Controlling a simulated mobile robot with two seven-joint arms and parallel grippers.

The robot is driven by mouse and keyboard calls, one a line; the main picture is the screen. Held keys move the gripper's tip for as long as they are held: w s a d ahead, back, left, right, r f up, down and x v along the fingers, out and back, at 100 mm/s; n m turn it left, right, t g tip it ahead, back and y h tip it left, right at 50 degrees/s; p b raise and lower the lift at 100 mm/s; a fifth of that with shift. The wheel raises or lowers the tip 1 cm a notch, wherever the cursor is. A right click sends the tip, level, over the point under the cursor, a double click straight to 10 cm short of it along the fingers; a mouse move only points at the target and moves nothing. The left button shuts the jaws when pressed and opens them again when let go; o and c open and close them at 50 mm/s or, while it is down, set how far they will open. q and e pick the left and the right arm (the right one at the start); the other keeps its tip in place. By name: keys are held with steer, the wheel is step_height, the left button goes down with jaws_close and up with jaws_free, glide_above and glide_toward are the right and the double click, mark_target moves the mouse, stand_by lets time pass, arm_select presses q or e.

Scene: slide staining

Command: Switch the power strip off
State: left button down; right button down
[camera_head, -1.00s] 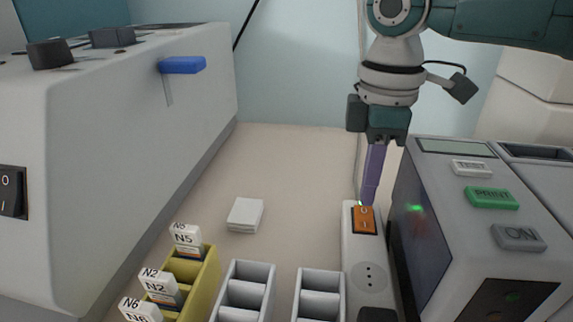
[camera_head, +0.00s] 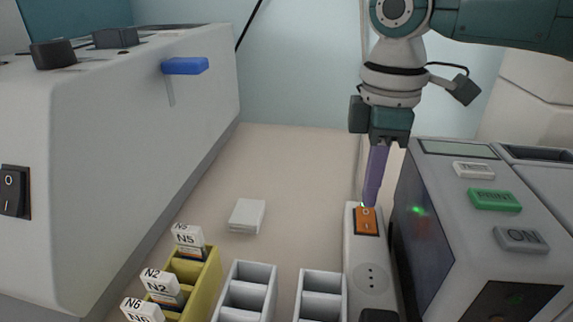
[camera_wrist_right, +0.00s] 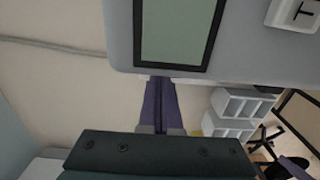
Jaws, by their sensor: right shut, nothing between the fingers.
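The white power strip (camera_head: 370,270) lies on the bench, left of the grey printer-like device. It has an orange rocker switch (camera_head: 366,222) at its far end and a round socket nearer to me. My right gripper (camera_head: 370,200) points down with its purple fingers shut and empty. Its fingertips are at the far end of the switch, by the O mark; I cannot tell whether they touch it. The fingers (camera_wrist_right: 158,105) also show in the right wrist view, where the strip is hidden. My left gripper is not in view.
The grey device (camera_head: 450,220) with a green PRINT button stands close to the strip's right. White slide racks (camera_head: 322,285) and a yellow rack (camera_head: 205,275) with labelled slides stand left. A large grey machine (camera_head: 140,130) with its own black rocker switch fills the left side.

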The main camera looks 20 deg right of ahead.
steer(key=shift+f+b, duration=0.45)
steer(key=shift+f, duration=0.5)
stand_by(0.6)
step_height(320, 180, up, 2)
steer(key=shift+r+p, duration=0.1)
steer(key=shift+p, duration=1.1)
step_height(320, 180, up, 5)
steer(key=p, duration=0.6)
